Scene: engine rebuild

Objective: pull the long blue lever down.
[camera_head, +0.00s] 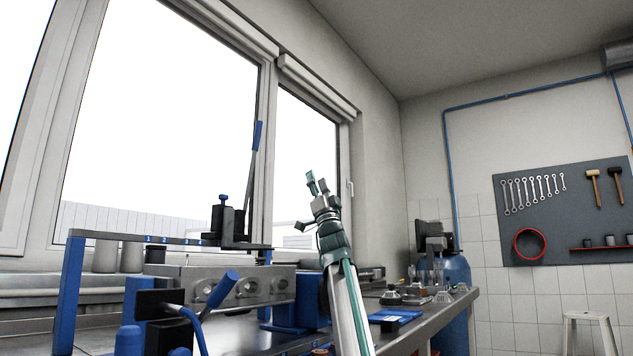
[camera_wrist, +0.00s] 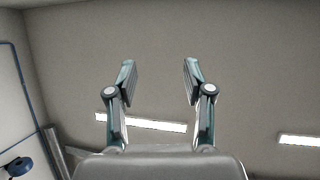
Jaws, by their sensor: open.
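The long lever (camera_head: 257,137) has a blue grip at its top end and stands nearly upright in the head view, in front of the window frame. Its dark rod runs down to a black mount (camera_head: 229,222) on the blue-and-grey press frame. My gripper (camera_head: 313,180) is raised to the right of the lever, apart from it, and points upward. In the wrist view the two fingers of my gripper (camera_wrist: 160,82) are spread wide with nothing between them. The lever does not show in the wrist view.
Below the frame sits a metal engine block (camera_head: 250,288), with a shorter blue handle (camera_head: 222,289) in front. The workbench (camera_head: 405,340) holds small parts at right. A blue cylinder (camera_head: 456,275) stands behind it. A tool board (camera_head: 565,212) and a stool (camera_head: 590,318) are farther right.

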